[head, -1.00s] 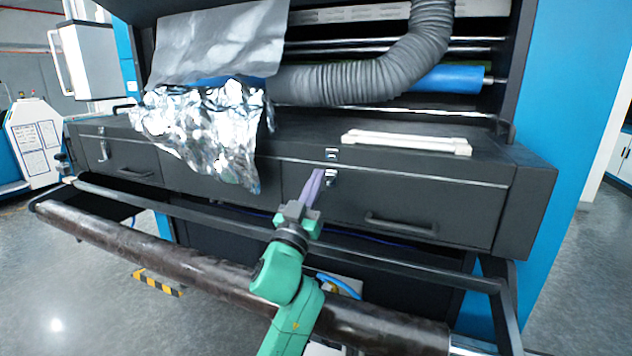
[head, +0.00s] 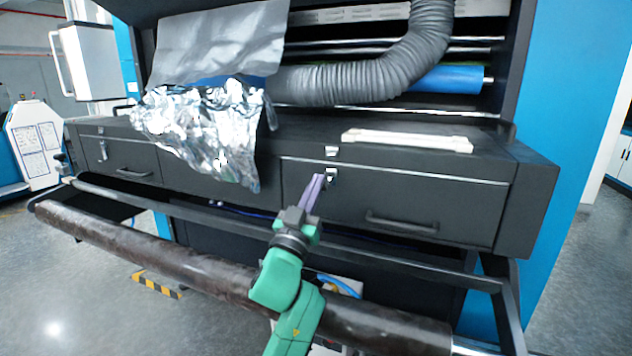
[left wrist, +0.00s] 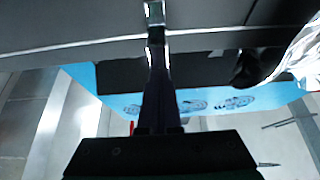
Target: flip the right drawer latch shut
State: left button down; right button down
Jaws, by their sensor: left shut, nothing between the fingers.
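The right drawer (head: 405,205) is a dark front with a bar handle (head: 402,223). Its latch (head: 331,176) is a small metal piece near the drawer's upper left, below a metal catch (head: 331,151) on the body above. In the head view my left gripper (head: 315,182), with long purple fingers, is shut and empty, its tips just left of the latch. I cannot tell whether they touch it. In the left wrist view the fingers (left wrist: 158,75) point at a bright metal piece (left wrist: 155,14) on the dark front. My right gripper is not in view.
A dark roll (head: 150,245) and a rail run across in front, below the drawers. Crumpled foil (head: 210,130) hangs over the middle front. A white bar (head: 407,141) lies on top. The left drawer (head: 120,165) has its own latch (head: 102,150).

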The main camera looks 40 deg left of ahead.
pick_arm(q)
jog(key=shift+w+a+f+b, duration=0.15)
jog(key=shift+f+b, duration=0.4)
jog(key=shift+f, duration=0.3)
jog(key=shift+w+d+f+b, duration=0.1)
jog(key=shift+f+b, duration=0.4)
jog(key=shift+f, duration=0.3)
notch_tip(320, 180, up, 20)
jog(key=p, duration=0.2)
